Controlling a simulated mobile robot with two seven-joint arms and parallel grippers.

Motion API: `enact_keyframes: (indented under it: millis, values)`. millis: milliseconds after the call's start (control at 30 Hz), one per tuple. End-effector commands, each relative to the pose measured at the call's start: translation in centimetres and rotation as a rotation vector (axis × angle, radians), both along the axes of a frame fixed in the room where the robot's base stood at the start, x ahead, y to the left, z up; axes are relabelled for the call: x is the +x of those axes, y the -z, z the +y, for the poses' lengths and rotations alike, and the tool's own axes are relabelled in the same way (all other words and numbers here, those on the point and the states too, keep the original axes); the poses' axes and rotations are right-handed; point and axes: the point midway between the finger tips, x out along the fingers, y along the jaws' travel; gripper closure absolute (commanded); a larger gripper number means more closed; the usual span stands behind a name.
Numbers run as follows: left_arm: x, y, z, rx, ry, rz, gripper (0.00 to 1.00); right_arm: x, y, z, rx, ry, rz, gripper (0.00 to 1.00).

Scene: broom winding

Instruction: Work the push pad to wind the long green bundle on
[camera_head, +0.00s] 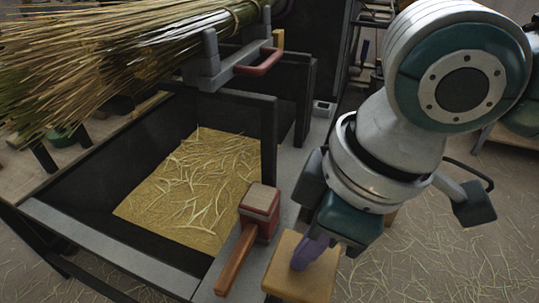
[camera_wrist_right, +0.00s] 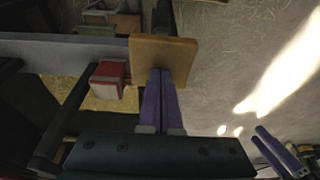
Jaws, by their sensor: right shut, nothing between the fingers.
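The long green bundle (camera_head: 95,60), of thin green-to-straw stalks, lies across the upper left in the head view, over a dark frame. The push pad (camera_head: 300,279) is a square tan block at the bottom centre; it also shows in the right wrist view (camera_wrist_right: 163,60). My right gripper (camera_head: 307,255) is shut and empty, its purple fingertips at the pad's face. In the right wrist view the fingers (camera_wrist_right: 161,75) reach the pad's lower edge; whether they press on it I cannot tell. My left gripper is not in view.
A red block with a wooden handle (camera_head: 235,260) stands left of the pad. A straw-littered tan panel (camera_head: 195,190) lies inside the dark frame. A red-handled grey clamp (camera_head: 258,62) sits by the bundle. Straw covers the floor (camera_head: 430,255) at right.

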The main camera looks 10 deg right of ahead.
Motion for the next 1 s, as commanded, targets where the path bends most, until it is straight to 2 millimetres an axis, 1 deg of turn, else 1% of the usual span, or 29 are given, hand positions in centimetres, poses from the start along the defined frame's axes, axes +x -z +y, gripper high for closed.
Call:
enact_keyframes:
  millis: [33, 767, 1000]
  values:
    - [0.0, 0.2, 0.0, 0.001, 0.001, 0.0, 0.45, -0.1, 0.5, -0.1, -0.004, 0.001, 0.003, 1.0]
    - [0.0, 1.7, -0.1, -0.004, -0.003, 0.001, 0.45, -0.1, 3.5, -0.1, -0.005, 0.0, 0.003, 1.0]
    - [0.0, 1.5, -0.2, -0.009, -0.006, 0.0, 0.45, -0.1, 3.2, -0.1, -0.005, 0.0, 0.003, 1.0]
